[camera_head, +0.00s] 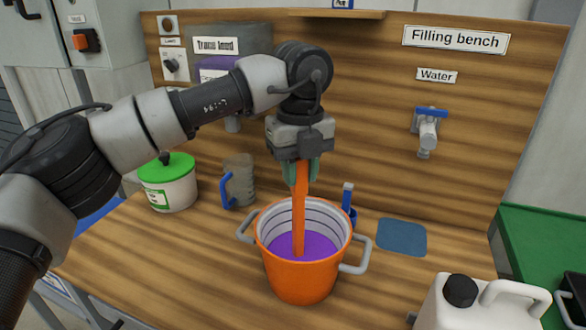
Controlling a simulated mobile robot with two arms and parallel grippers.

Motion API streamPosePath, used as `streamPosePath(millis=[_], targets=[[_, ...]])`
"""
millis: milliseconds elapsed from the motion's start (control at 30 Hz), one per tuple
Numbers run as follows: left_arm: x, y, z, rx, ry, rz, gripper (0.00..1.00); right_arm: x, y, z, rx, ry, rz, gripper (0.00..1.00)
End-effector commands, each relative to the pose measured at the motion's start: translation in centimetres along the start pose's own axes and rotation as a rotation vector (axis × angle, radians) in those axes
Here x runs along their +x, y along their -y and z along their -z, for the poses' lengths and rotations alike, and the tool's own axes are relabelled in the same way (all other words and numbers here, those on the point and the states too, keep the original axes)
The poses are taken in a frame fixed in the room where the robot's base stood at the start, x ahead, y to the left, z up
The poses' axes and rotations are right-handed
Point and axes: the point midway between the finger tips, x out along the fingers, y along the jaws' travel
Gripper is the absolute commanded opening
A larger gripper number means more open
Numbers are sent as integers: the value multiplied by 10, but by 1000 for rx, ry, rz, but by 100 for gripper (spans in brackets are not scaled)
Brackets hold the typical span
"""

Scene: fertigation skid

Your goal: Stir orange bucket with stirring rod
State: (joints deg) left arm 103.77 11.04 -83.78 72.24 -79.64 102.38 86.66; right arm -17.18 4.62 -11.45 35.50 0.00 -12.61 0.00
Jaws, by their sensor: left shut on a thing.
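The orange bucket (300,281) stands upright on the wooden bench, with grey side handles, a white ringed inside and purple liquid (318,244) in it. My left gripper (301,178) is above the bucket, pointing down, and shut on the orange stirring rod (299,215). The rod hangs almost upright. Its lower end is inside the bucket and meets the purple liquid near the middle; its tip is hidden. My right gripper is not in view.
A green-lidded white tub (168,188) and a clear jug (240,178) with a blue handle stand left of the bucket. A blue item (348,205) stands close behind it. A blue mat (402,237) and a white canister (470,308) are to the right. A water tap (428,130) is on the back panel.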

Motion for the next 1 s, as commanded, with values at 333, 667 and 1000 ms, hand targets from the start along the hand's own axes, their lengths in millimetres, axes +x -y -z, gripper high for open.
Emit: streamPosePath(millis=[333,667,1000], targets=[[0,7,6,-1,0,0,0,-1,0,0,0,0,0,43],[-16,7,6,-1,1,1,0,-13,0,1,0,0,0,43],[-51,7,6,-1,1,1,0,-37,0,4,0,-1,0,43]])
